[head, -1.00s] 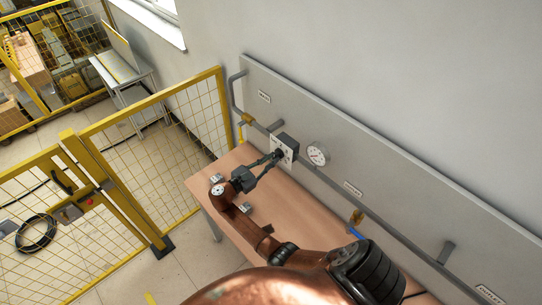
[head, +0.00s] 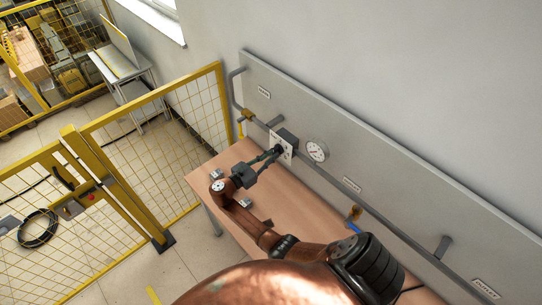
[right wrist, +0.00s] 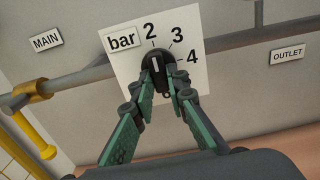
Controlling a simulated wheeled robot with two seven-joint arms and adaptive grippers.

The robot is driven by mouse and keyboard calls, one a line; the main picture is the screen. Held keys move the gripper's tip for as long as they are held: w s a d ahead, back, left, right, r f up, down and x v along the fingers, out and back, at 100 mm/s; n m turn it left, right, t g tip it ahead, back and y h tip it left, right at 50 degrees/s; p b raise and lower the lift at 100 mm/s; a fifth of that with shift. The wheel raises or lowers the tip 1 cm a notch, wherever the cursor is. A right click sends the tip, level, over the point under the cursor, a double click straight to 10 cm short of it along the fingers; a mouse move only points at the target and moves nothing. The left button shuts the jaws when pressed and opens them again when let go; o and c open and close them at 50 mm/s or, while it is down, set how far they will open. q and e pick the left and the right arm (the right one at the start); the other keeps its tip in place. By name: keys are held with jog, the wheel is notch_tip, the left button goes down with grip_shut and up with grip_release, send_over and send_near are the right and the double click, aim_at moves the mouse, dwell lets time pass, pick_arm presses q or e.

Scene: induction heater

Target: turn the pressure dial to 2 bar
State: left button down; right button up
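The pressure dial is a black knob (right wrist: 156,60) on a white plate (right wrist: 116,62) marked "bar", with 2, 3 and 4 readable and a lower number partly covered. The white mark on the knob points up, roughly at the 2. My right gripper (right wrist: 159,84) has its fingers on both sides of the knob and looks shut on it; the fingers hide the knob's lower part. In the head view the right gripper (head: 272,155) reaches the plate beside a round gauge (head: 317,151), whose needle is too small to read. My left gripper is not in view.
A grey pipe (head: 395,230) runs along the wall panel, with a yellow-handled valve at left and a blue-handled valve (head: 354,226) at right. MAIN (right wrist: 46,41) and OUTLET (right wrist: 287,54) labels flank the dial. A wooden table (head: 306,204) lies below; yellow fencing (head: 160,150) stands at left.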

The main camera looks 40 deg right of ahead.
jog(key=o, duration=0.4)
jog(key=a, duration=0.8)
jog(key=s+a, duration=0.1)
jog(key=a, duration=0.3)
jog(key=d, duration=0.8)
jog(key=w+d, duration=0.1)
jog(key=d, duration=0.3)
jog(key=shift+a, duration=0.15)
